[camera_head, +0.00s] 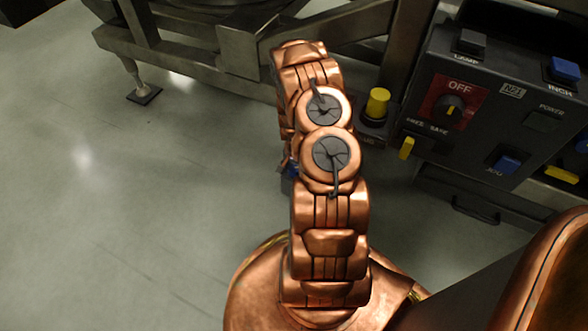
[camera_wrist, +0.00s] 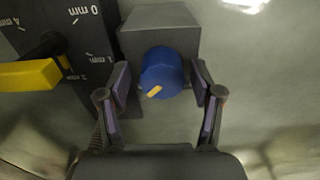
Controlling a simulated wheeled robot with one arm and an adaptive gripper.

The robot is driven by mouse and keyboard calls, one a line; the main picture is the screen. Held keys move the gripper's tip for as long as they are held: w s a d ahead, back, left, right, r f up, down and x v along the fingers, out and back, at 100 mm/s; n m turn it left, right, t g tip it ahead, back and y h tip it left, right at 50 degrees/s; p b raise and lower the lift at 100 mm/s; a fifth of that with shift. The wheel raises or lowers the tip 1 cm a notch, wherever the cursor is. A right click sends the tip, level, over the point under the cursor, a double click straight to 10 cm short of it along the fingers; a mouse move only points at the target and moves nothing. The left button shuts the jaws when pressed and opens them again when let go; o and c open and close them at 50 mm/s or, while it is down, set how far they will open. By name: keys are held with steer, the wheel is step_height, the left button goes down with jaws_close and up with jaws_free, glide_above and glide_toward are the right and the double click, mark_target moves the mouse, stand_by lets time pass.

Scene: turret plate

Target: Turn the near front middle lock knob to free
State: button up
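In the wrist view a blue round knob (camera_wrist: 162,72) stands on a dark grey block. A short yellow mark on its face lies toward the lower left. My gripper (camera_wrist: 160,84) is open, with one finger on each side of the knob. I see a gap between the knob and each finger. Which lock position the mark stands for cannot be read here. In the head view my arm hides the gripper and most of the area around it.
In the wrist view, a dark scale plate (camera_wrist: 82,42) marked in mm and a yellow lever (camera_wrist: 28,75) lie left of the knob. In the head view, a control panel (camera_head: 490,100) and a yellow button (camera_head: 377,103) are right of my arm.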

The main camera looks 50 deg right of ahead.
stand_by(0.3)
step_height(320, 180, up, 12)
stand_by(0.8)
stand_by(0.5)
steer(key=s+a+r+n+p, duration=0.15)
steer(key=a+r+p, duration=0.45)
steer(key=r, duration=0.8)
steer(key=a+r+n+p, duration=0.3)
steer(key=a+r+p, duration=0.35)
steer(key=r, duration=0.65)
steer(key=s+a+r+n+p, duration=0.15)
steer(key=a+r+p, duration=0.5)
steer(key=r, duration=0.75)
steer(key=s+a+r+n+p, duration=0.3)
steer(key=s+r+p, duration=0.3)
steer(key=r, duration=0.4)
steer(key=s+a+r+n+g+p, duration=0.1)
steer(key=s+a+r+n+p, duration=0.2)
steer(key=s+a+r+p, duration=0.3)
steer(key=s+a+r+n+p, duration=0.2)
steer(key=s+a+r+p, duration=0.2)
steer(key=r, duration=1.1)
steer(key=s+p, duration=0.3)
steer(key=s, duration=0.1)
steer(key=shift+s+a+r+n+g+p, duration=0.15)
steer(key=shift+s+a+n+g+p, duration=0.15)
steer(key=shift+n+g, duration=0.1)
